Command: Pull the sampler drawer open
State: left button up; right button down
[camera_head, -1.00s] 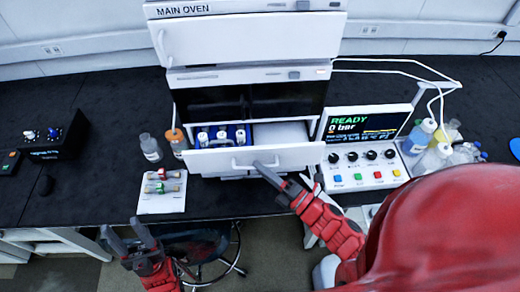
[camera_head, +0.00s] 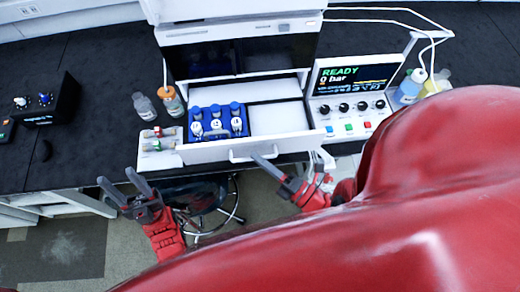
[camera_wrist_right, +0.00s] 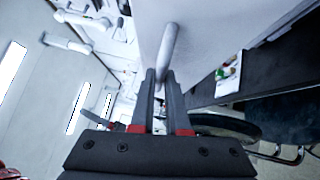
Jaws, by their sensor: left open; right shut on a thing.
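The white sampler drawer (camera_head: 205,154) is pulled out from the stack in the head view. Inside it are a blue rack (camera_head: 208,122) with several white-capped vials and a bare white section. My right gripper (camera_head: 258,158) is shut on the drawer's bar handle (camera_head: 240,154), near its right part. In the right wrist view the handle (camera_wrist_right: 168,45) runs up from between the closed fingers (camera_wrist_right: 160,85) along the white drawer front. My left gripper (camera_head: 124,188) is open and empty in front of the bench, left of the drawer.
A white tray (camera_head: 152,161) with small vials lies beside the drawer's left side. Bottles (camera_head: 171,102) stand behind it. The control panel (camera_head: 350,107), reading READY, is to the right. A stool (camera_head: 215,210) is below the drawer.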

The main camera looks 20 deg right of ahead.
jog(key=c, duration=0.9)
grip_release()
jog(key=shift+p+v, duration=2.5)
jog(key=shift+v, duration=6.25)
